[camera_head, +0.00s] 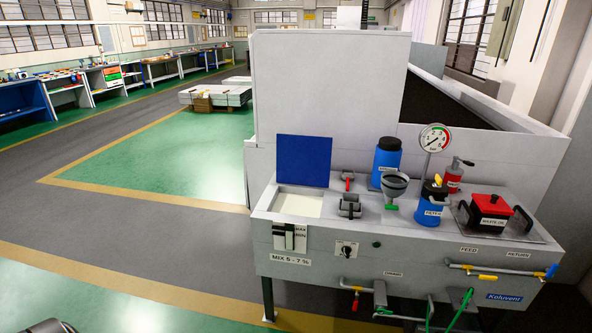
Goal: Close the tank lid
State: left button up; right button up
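The blue tank lid (303,160) stands open, upright at the back edge of the tank opening (298,203). The opening is at the left end of the grey machine tank (400,225), and a pale surface shows inside it. A small dark grey part, seemingly of my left gripper (48,327), shows at the bottom left edge, far from the lid. Too little of it shows to tell its state. My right gripper is not in view.
Pipes and valves (380,296) stick out in front. The floor at left is clear.

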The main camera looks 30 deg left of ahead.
aim_at(302, 160)
jog(key=u, duration=2)
jog(key=i, duration=7.2)
jog(key=z, duration=5.05)
jog(key=i, duration=0.2)
jog(key=u, duration=0.2)
